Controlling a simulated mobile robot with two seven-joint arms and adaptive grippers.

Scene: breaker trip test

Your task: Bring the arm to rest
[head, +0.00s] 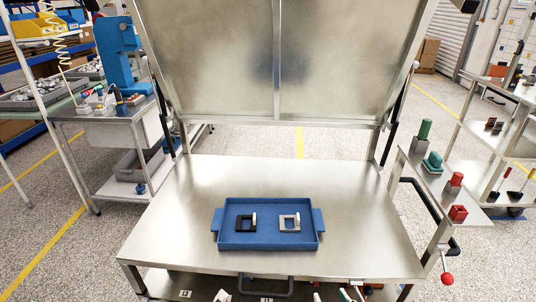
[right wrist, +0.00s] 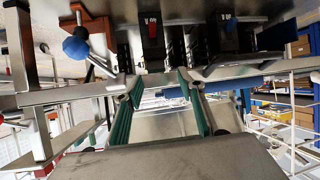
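My right gripper (head: 334,296) shows only in part at the bottom edge of the head view, in front of the steel bench (head: 165,225). In the right wrist view its two green-padded fingers (right wrist: 160,115) stand apart with nothing seen between them. A blue tray (head: 268,241) lies on the bench, clear of the right gripper. It holds a dark square piece (head: 246,225) and a silver-grey square piece (head: 290,223), each with a pale upright part.
A tilted steel panel (head: 220,60) rises behind the bench. A dark handle (head: 266,293) and a red ball knob (head: 447,279) are at the front. A side shelf (head: 428,178) at right carries green and red items. A cart (head: 125,130) stands at left. The bench around the tray is clear.

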